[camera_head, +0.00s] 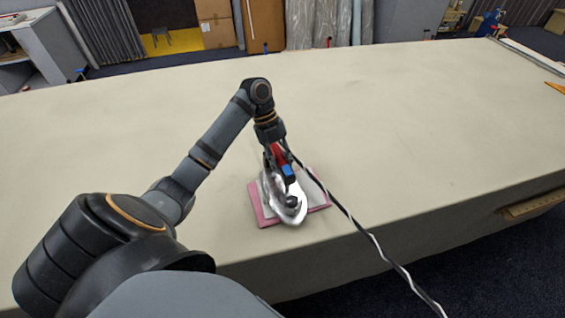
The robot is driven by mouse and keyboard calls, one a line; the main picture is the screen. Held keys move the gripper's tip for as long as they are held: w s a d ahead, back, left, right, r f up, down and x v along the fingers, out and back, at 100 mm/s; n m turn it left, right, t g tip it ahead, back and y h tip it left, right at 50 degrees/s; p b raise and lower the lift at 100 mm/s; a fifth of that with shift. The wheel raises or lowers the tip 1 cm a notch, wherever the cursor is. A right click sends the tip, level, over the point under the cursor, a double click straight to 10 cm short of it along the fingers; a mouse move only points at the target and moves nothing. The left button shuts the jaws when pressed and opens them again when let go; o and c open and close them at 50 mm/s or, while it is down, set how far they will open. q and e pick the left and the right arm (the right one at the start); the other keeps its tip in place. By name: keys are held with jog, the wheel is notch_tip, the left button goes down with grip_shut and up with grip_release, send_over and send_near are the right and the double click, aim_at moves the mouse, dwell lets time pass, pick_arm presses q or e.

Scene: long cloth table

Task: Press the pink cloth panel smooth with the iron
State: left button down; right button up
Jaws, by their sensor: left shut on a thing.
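The pink cloth panel (262,212) lies flat near the front edge of the table, with a paler area on its upper face. The silver iron (290,212) is over the middle of the panel and hides much of it. I cannot tell whether its sole touches the cloth. My left gripper (278,160) comes down from above and is shut on the iron, at its red and blue handle. A black-and-white cord runs from the iron down to the right, over the table edge. My right gripper is not in view.
The long cream cloth table (400,130) is broad and clear around the panel. Its front edge lies just below the panel. An orange item (556,87) lies at the far right. Rolls and boxes stand behind the table.

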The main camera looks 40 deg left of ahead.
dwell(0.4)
pick_arm(q)
notch_tip(320, 180, up, 7)
jog(key=p, duration=0.6)
jog(key=shift+w+a+r, duration=0.1)
jog(key=shift+r, duration=0.05)
